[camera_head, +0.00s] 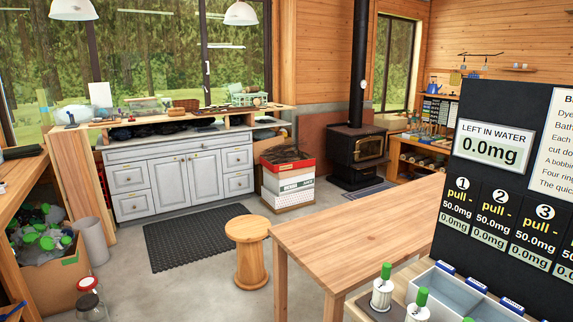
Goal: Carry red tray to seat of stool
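A round wooden stool (248,228) stands on the concrete floor near the middle of the view, just left of a wooden table. Its seat is bare. I cannot make out a red tray for sure. The one large red thing is the red upper part (301,165) of a white box by the cabinet, with dark stuff inside its rim; I cannot tell whether this is a separate tray. Neither of my grippers is in view.
A wooden table (350,230) with a clear top stands right of the stool. A black mat (195,240) lies before the grey cabinet (180,175). A black board (520,180) and green-capped bottles (382,290) fill the lower right. Floor left of the stool is open.

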